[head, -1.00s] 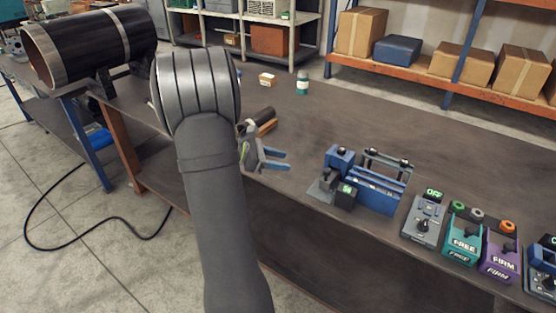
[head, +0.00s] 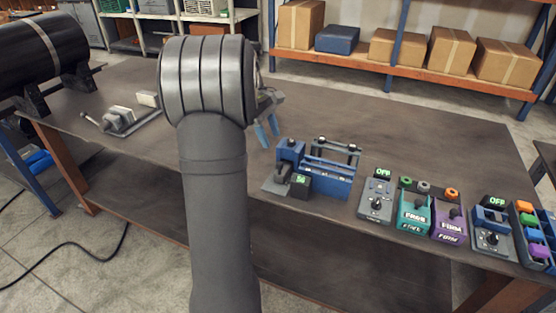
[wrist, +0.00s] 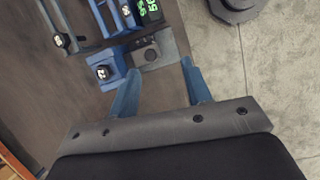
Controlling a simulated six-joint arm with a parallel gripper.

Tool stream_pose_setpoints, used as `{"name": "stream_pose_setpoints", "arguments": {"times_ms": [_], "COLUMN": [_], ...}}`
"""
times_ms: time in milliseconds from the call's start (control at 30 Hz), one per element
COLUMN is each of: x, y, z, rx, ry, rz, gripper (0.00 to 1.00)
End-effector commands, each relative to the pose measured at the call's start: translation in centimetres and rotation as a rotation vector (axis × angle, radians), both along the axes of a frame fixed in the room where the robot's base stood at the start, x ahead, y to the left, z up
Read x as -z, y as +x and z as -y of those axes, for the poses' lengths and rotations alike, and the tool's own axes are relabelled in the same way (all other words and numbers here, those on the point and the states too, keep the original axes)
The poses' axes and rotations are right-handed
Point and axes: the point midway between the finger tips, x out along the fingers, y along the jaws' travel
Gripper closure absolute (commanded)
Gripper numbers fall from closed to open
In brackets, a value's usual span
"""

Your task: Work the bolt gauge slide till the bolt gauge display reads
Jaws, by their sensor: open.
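The bolt gauge (head: 330,182) is a blue fixture with rails near the table's front edge in the head view. Its small dark display (head: 301,181) shows green digits too small to read surely. A blue block (head: 290,150) stands at its left end; I cannot tell which part is the slide. My gripper (head: 267,131) is open and empty, with blue fingers pointing down, left of and apart from the gauge. Its fingers also show in the wrist view (wrist: 160,68).
Control boxes stand right of the gauge: a grey one (head: 377,200) reading OFF, a teal one (head: 413,210), a purple one (head: 449,222) and another grey one (head: 491,238). A clamp-like tool (head: 122,120) lies at left near the black pipe (head: 40,48). The table behind the gauge is clear.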

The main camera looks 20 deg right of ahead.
Motion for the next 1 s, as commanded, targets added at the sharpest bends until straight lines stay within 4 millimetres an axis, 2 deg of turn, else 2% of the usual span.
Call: {"name": "stream_pose_setpoints", "arguments": {"times_ms": [33,200,300,400,567,1000], "x": [-1.4,-4.6,-5.5,-5.3,-3.1,6.5], "y": [0.1,0.7,0.9,0.9,0.9,0.9], "z": [1.3,3.2,3.6,3.7,3.6,3.5], "rx": [0.052,0.142,0.160,0.165,0.165,0.164], "ry": [0.053,0.184,0.217,0.227,0.227,0.227], "rz": [0.060,0.196,0.233,0.243,0.240,0.238], "gripper": [0.55,0.55,0.55,0.55,0.55,0.55]}}
